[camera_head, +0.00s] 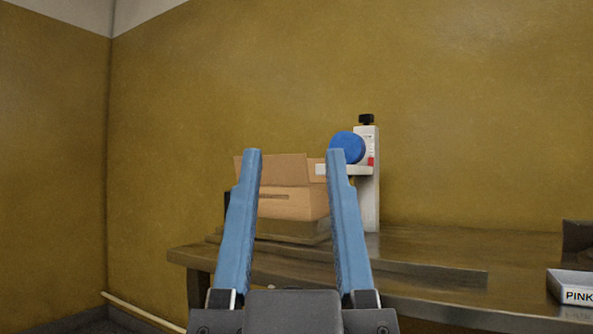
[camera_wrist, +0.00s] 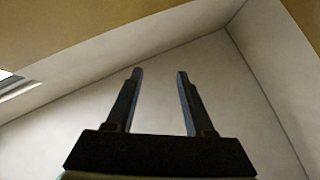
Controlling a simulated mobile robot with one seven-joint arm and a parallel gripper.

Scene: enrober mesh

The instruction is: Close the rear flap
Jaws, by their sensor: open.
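In the head view a brown cardboard box (camera_head: 285,204) stands on a dark low platform at the left part of the table. A raised cardboard flap (camera_head: 284,169) stands up along its top; I cannot tell for sure which side of the box it belongs to. My gripper (camera_head: 296,155) is open and empty, its two blue fingers pointing up in front of the box in the picture and hiding parts of its sides. In the wrist view my gripper (camera_wrist: 159,73) is open with only ceiling and wall beyond it.
A white post device (camera_head: 367,190) with a blue round part and black knob stands right beside the box. The metal table (camera_head: 440,245) is mostly clear to the right. A white tray labelled PINK (camera_head: 572,286) sits at the right edge, with a dark object (camera_head: 578,237) behind.

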